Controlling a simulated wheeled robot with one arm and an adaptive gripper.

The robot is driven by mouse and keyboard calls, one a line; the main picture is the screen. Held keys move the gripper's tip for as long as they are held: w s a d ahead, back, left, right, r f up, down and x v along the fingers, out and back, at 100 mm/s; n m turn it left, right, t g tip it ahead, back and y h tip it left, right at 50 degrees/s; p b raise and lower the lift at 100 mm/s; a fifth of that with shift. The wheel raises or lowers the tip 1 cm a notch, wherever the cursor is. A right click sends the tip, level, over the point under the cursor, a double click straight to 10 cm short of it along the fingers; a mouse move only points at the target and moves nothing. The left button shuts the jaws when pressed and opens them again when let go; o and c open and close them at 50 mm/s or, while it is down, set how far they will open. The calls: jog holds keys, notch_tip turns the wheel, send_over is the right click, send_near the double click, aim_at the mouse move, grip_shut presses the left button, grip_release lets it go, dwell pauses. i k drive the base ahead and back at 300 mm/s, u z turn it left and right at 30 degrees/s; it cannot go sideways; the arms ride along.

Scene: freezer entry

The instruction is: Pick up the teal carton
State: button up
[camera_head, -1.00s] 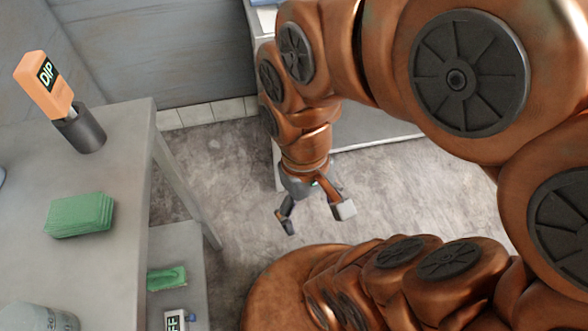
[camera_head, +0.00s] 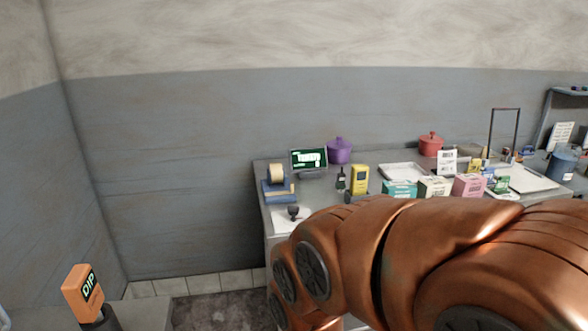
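The teal carton (camera_head: 399,189) stands on the counter along the back wall, in the row nearest the counter's front edge. A cream carton (camera_head: 434,187) stands just right of it, then a pink carton (camera_head: 469,186). My copper arm crosses the lower right of the view, in front of the counter, and its upper edge comes close below the teal carton in the picture. My gripper is outside the current view.
A yellow device (camera_head: 359,179), dark bottle (camera_head: 341,180), screen (camera_head: 309,160) and tape dispenser (camera_head: 278,184) stand left of the carton. A white tray (camera_head: 404,171) lies behind it. Purple (camera_head: 340,151) and red (camera_head: 431,144) pots stand farther back.

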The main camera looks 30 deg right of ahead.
aim_at(398, 189)
jog(key=z, duration=1.55)
